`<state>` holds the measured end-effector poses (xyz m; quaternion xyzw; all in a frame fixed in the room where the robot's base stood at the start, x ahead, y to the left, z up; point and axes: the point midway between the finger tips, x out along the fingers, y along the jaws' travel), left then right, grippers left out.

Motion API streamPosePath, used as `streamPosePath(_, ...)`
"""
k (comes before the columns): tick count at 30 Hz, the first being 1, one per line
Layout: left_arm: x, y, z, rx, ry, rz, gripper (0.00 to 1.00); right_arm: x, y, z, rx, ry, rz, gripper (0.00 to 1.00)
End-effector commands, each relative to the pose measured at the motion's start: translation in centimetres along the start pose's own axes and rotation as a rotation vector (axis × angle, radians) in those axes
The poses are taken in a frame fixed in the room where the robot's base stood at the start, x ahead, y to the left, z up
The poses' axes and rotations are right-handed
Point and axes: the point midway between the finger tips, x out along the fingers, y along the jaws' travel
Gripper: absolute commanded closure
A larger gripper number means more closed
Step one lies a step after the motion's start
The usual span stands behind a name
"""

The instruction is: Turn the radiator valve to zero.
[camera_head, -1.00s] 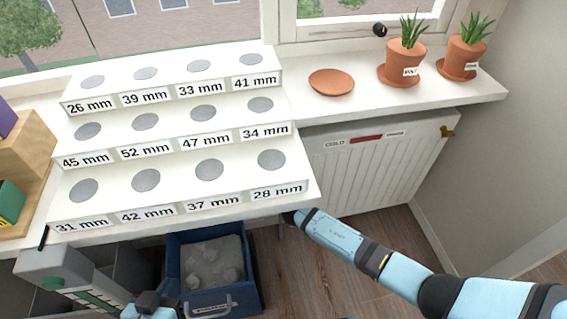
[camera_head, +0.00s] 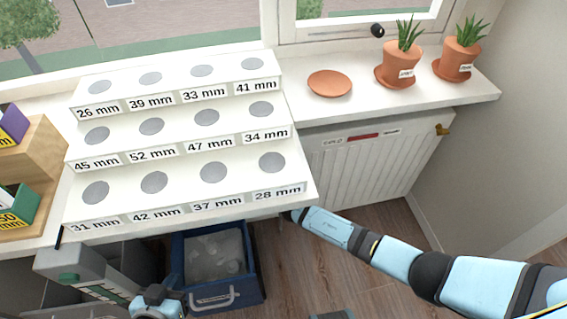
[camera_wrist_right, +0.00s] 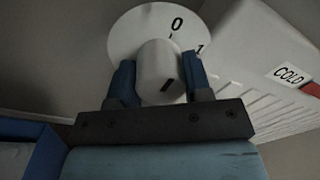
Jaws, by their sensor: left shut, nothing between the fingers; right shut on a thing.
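In the right wrist view, the white radiator valve knob (camera_wrist_right: 160,72) stands in front of a round white dial (camera_wrist_right: 135,30). The dial shows 0 at the top and 1 to its right. A short dark mark is on the lower right of the knob; I cannot tell which number it lines up with. My right gripper (camera_wrist_right: 160,82) is shut on the knob, a finger on each side. In the head view the right arm reaches under the sill, hiding its gripper and the valve. My left gripper (camera_head: 155,296) is shut and empty at the bottom left.
The white radiator (camera_head: 365,165) stands under the windowsill (camera_head: 440,100), with a COLD label and red strip. The stepped size rack (camera_head: 225,180) overhangs on the left. A blue crate (camera_head: 245,285) sits below it. Potted plants (camera_head: 398,68) and a terracotta saucer (camera_head: 330,83) stand on the sill.

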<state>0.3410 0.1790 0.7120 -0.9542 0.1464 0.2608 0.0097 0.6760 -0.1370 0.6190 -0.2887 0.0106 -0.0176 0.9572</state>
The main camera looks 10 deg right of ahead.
Motion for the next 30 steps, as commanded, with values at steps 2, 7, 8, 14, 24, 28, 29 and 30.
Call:
streamPosePath(2,0.03,-0.01,0.13,0.000,-0.004,-0.001,1.00,0.19,-0.18,0.21,-0.010,-0.003,-0.004,0.78)
streamPosePath(7,0.01,-0.01,0.05,0.000,-0.002,-0.001,1.00,0.19,-0.17,0.18,-0.019,-0.003,-0.004,0.78)
streamPosePath(8,0.00,0.00,0.02,0.000,-0.002,-0.001,1.00,0.19,-0.16,0.18,-0.019,-0.003,-0.004,0.78)
streamPosePath(14,-0.05,0.01,-0.15,0.000,0.002,-0.001,1.00,0.18,-0.16,0.17,-0.019,-0.003,-0.004,0.78)
streamPosePath(24,-0.08,0.06,-0.24,0.000,0.003,0.000,1.00,0.08,-0.07,0.07,-0.018,-0.002,-0.002,0.29)
streamPosePath(28,-0.12,0.09,-0.32,0.000,0.003,0.001,1.00,-0.20,-0.05,0.03,-0.018,-0.001,-0.001,0.29)
streamPosePath(29,-0.16,0.09,-0.38,0.000,0.003,0.000,1.00,-0.40,-0.05,0.02,-0.018,0.000,-0.001,0.29)
streamPosePath(30,-0.22,0.10,-0.48,0.001,0.003,0.000,1.00,-0.78,-0.06,0.01,-0.018,0.000,-0.001,0.29)
